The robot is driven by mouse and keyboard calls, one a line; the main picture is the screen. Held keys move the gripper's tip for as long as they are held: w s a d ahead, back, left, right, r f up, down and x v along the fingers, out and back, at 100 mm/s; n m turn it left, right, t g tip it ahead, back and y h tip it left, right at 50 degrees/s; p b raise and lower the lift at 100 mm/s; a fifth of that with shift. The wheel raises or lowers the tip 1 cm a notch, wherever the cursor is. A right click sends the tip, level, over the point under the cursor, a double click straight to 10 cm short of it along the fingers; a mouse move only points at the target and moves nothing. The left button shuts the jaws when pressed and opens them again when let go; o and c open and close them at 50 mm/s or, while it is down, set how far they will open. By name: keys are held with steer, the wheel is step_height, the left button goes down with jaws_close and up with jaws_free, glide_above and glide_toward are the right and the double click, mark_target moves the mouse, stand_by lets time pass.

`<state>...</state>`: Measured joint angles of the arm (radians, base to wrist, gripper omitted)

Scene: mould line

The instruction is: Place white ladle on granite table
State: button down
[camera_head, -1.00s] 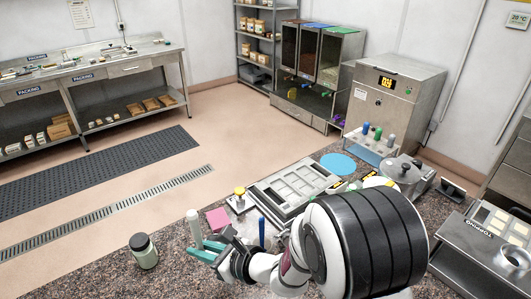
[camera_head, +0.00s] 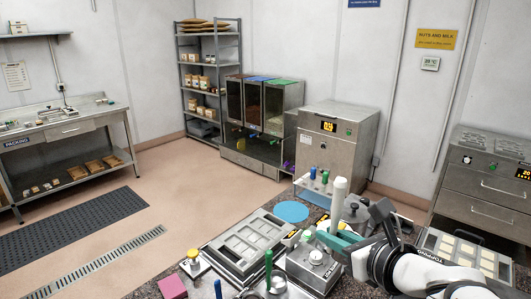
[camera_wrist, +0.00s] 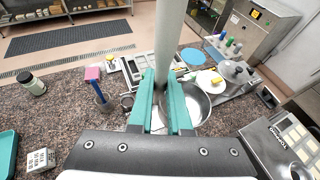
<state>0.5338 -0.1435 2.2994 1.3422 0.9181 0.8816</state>
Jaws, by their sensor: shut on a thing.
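My gripper (camera_head: 337,238) has teal fingers closed around the upright white handle of the white ladle (camera_head: 339,198). It also shows between the fingers in the wrist view (camera_wrist: 167,35). The ladle's lower end is hidden behind the fingers. A round steel bowl (camera_wrist: 203,110) shows just beyond the fingers; I cannot tell whether it belongs to the ladle or stands below it. The speckled granite table (camera_wrist: 70,125) lies under my gripper, with a bare stretch at left in the wrist view.
A moulding tray (camera_head: 245,245), a pink block (camera_head: 172,288), a green-handled tool (camera_head: 268,262) and a blue disc (camera_head: 291,211) crowd the table. A jar (camera_wrist: 33,83) stands at left in the wrist view. A topping unit (camera_head: 465,252) is at right.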

steer(key=s+d+f+n+y, duration=0.2)
steer(key=s+d+f, duration=0.4)
steer(key=d+f, duration=0.55)
steer(key=s+d+f+g, duration=0.1)
steer(key=s+d+f, duration=0.2)
steer(key=s+f, duration=0.7)
steer(key=shift+n+y, duration=0.3)
steer(key=shift+y, duration=0.1)
steer(key=w+a+f, duration=0.6)
steer(key=w, duration=0.1)
steer(key=shift+w+a+f, duration=0.1)
steer(key=shift+w+a, duration=0.1)
steer(key=shift+a, duration=0.1)
step_height(320, 180, down, 4)
steer(key=shift+w+a, duration=0.1)
steer(key=shift+w, duration=0.05)
steer(key=shift+f, duration=0.1)
